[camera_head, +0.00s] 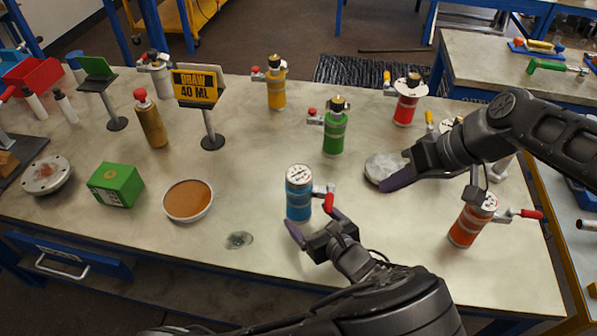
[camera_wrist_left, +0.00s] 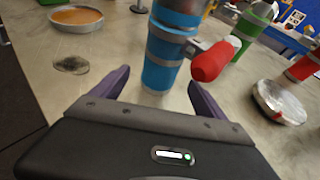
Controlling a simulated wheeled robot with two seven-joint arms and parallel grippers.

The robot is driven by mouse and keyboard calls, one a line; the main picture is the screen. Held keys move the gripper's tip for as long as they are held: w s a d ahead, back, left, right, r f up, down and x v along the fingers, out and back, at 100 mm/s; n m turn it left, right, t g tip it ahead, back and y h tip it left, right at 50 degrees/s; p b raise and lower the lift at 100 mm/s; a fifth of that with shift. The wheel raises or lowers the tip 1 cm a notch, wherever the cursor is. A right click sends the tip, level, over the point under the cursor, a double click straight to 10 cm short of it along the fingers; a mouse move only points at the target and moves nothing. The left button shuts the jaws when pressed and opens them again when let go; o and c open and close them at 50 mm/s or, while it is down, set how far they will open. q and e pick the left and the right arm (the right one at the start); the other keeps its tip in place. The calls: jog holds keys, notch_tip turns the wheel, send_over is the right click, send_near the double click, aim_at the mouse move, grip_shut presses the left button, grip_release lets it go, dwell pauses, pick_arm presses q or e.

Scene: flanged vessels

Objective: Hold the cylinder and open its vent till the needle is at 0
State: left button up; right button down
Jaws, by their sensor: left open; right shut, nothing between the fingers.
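The blue cylinder (camera_head: 298,200) stands upright on the table. It has a white gauge (camera_head: 299,175) on top and a red vent handle (camera_head: 328,203) on its right side. The needle is too small to read. My left gripper (camera_head: 313,222) is open at the cylinder's near side. In the left wrist view the blue cylinder (camera_wrist_left: 163,62) stands ahead between the spread fingertips, with the red handle (camera_wrist_left: 212,62) reaching over the right finger. I see no grip on it. My right gripper (camera_head: 396,181) is shut and empty by a grey disc (camera_head: 379,166).
An orange-red cylinder (camera_head: 465,228) with a gauge and red handle stands at right. Green (camera_head: 334,137), yellow (camera_head: 276,96) and red (camera_head: 404,112) vessels stand behind. A bowl (camera_head: 188,201), green box (camera_head: 117,186) and "DRAW 40 ML" sign (camera_head: 198,86) are left. The front-middle table is mostly clear.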

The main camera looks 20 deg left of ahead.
pick_arm(q)
jog(key=v, duration=0.5)
jog(key=shift+s+d+r, duration=0.1)
jog(key=shift+s+d, duration=0.05)
jog(key=shift+s, duration=0.05)
